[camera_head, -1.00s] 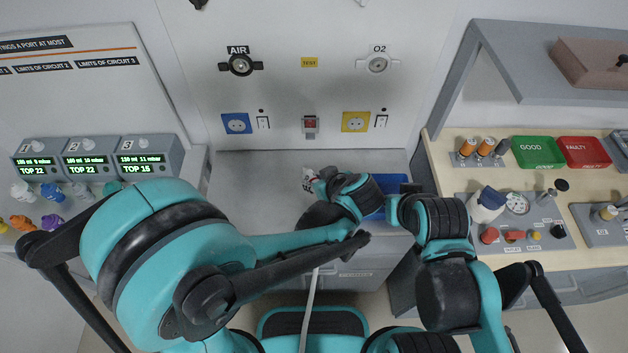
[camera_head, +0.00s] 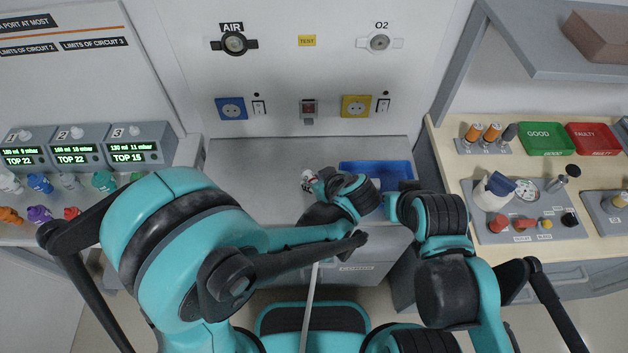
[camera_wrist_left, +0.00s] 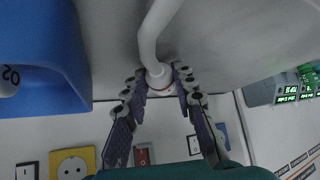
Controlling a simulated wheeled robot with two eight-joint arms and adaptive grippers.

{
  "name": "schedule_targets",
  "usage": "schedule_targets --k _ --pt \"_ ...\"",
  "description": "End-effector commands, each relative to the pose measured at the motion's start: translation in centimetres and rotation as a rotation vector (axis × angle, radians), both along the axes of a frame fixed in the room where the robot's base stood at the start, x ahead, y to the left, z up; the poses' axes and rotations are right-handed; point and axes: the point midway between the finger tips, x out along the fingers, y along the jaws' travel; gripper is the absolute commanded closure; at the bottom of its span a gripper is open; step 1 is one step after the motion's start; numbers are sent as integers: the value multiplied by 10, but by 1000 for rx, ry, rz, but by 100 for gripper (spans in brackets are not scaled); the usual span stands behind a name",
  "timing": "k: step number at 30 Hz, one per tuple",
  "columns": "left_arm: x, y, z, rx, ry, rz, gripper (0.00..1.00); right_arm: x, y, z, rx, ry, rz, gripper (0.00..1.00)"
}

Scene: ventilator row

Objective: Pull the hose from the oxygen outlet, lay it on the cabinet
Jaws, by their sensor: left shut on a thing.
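The O2 outlet (camera_head: 380,42) is on the wall, with no hose in it. My left gripper (camera_wrist_left: 160,82) is shut on the hose's white end piece, which has a red ring. The pale hose (camera_wrist_left: 153,35) leaves it in a bend. In the head view the end piece (camera_head: 308,177) shows above the grey cabinet top (camera_head: 250,180), away from the wall. I cannot tell whether it touches the cabinet. A length of hose (camera_head: 311,300) hangs in front of the cabinet. My right arm is folded at the right, and its gripper cannot be made out.
A blue tray (camera_head: 345,166) sits on the cabinet, right of my left gripper. The AIR outlet (camera_head: 234,43) is on the wall. Ventilator displays (camera_head: 80,150) stand left. A side table with green (camera_head: 546,138) and red (camera_head: 594,138) trays is right. The cabinet's left part is clear.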

Motion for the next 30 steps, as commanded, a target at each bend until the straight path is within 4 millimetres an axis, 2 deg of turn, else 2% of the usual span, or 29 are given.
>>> schedule_targets --k 1,3,14,17,24,30 --pt "0 0 0 0 0 0 69 0 0 0 0 0 0 100" --pt "0 0 0 0 0 0 50 0 0 0 0 0 0 100" --pt "0 0 3 0 0 0 50 0 0 0 0 0 0 100" --pt "0 0 13 0 0 0 50 0 0 0 0 0 0 100" --pt "0 1 59 0 0 0 50 0 0 0 0 0 0 100" --pt "0 0 89 0 0 0 50 0 0 0 0 0 0 100"
